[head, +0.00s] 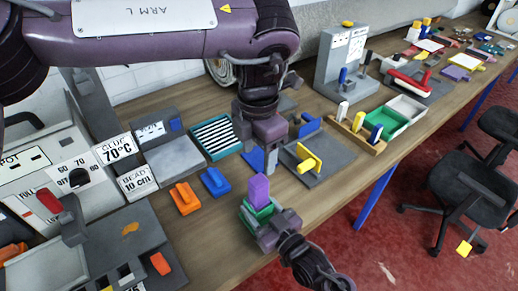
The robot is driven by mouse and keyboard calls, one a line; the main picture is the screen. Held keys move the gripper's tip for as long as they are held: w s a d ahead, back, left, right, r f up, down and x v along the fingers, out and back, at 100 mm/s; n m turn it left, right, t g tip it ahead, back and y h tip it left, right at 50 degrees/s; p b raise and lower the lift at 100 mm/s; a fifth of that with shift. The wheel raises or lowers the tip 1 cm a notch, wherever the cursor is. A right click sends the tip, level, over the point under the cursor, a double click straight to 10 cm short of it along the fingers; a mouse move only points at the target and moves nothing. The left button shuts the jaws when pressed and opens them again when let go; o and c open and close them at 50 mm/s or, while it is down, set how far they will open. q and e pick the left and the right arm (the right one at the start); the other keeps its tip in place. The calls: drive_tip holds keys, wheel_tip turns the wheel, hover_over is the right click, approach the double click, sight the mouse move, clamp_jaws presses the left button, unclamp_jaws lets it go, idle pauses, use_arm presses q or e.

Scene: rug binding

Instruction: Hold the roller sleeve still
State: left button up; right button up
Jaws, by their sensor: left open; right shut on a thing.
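No part is clearly recognisable as the roller sleeve. My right gripper (266,222) comes in from the bottom and is shut on a green piece (250,216). A bright purple block (258,188) stands up at its top; whether the two are joined I cannot tell. My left gripper (268,152) points down above the bench, behind the purple block and apart from it. It is open; its fingertips are small and partly hidden. A blue piece (253,160) lies beside it, and a grey fixture with a yellow handle (309,159) stands to its right.
Orange (185,198) and blue (215,182) handled blocks sit on the wooden bench (318,208) to the left. A teal tray with striped contents (215,137) is behind. Green (381,124) and white bins stand right. Bare bench lies right of my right gripper.

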sight(258, 180)
use_arm(q)
wheel_tip(258, 180, down, 12)
drive_tip(key=shift+r, duration=0.25)
idle(0.3)
drive_tip(key=c, duration=1.1)
drive_tip(key=shift+r, duration=0.1)
drive_tip(key=shift+r, duration=4.25)
use_arm(e)
drive_tip(key=o, duration=1.2)
